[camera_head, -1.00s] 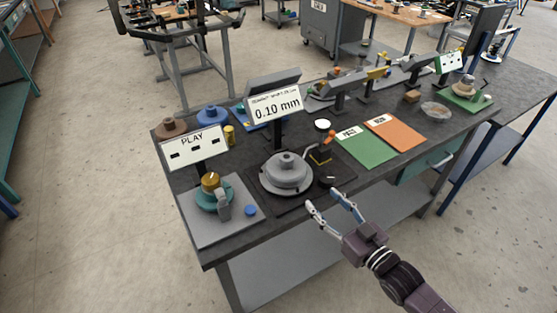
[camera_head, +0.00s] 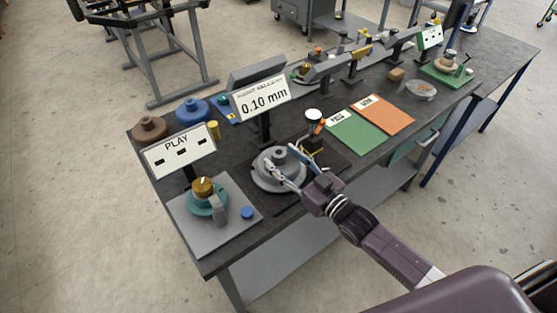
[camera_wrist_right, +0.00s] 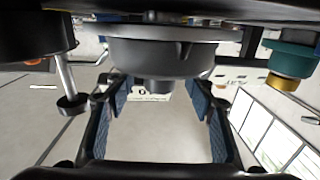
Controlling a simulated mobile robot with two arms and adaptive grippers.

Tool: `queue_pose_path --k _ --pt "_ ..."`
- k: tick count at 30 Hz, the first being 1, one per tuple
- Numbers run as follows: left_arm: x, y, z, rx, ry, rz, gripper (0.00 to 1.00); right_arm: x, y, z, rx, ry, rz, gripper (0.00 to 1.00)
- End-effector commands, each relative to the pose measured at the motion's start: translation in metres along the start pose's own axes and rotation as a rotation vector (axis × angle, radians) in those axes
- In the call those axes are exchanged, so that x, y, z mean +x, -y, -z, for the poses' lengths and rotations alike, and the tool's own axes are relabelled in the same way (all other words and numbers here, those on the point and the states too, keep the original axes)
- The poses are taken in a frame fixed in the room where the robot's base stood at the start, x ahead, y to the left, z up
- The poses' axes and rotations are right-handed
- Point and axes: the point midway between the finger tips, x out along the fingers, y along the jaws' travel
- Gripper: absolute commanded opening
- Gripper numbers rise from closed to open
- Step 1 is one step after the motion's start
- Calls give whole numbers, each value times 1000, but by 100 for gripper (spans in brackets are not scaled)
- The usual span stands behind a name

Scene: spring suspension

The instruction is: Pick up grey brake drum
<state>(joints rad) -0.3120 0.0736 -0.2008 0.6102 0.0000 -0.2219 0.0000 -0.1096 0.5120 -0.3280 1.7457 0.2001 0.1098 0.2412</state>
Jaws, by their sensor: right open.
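The grey brake drum (camera_head: 270,182) sits on a dark base on the bench, below the 0.10 mm display, with its raised hub up. My right gripper (camera_head: 282,161) is open, with its blue-padded fingers over the drum's near right side by the hub. In the right wrist view the drum (camera_wrist_right: 160,52) fills the upper middle. Its hub shows between the open fingers (camera_wrist_right: 160,105), and I see no clear contact. The fingers hide part of the drum in the head view. My left gripper is out of view.
The 0.10 mm display (camera_head: 262,99) stands behind the drum. The PLAY stand (camera_head: 180,150) and a teal and gold part (camera_head: 206,197) are at left. Green (camera_head: 357,133) and orange (camera_head: 384,114) mats lie at right.

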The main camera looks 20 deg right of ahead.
Motion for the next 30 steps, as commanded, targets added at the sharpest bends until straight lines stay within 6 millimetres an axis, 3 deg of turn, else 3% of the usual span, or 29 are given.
queue_pose_path --k 7,14,27,30 --pt "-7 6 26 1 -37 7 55 22 0 0 0 1 0 50" --pt "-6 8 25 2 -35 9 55 22 0 -1 0 1 0 50" --pt "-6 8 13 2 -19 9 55 22 0 0 -1 1 0 2" --pt "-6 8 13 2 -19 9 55 22 0 0 -1 1 0 0"
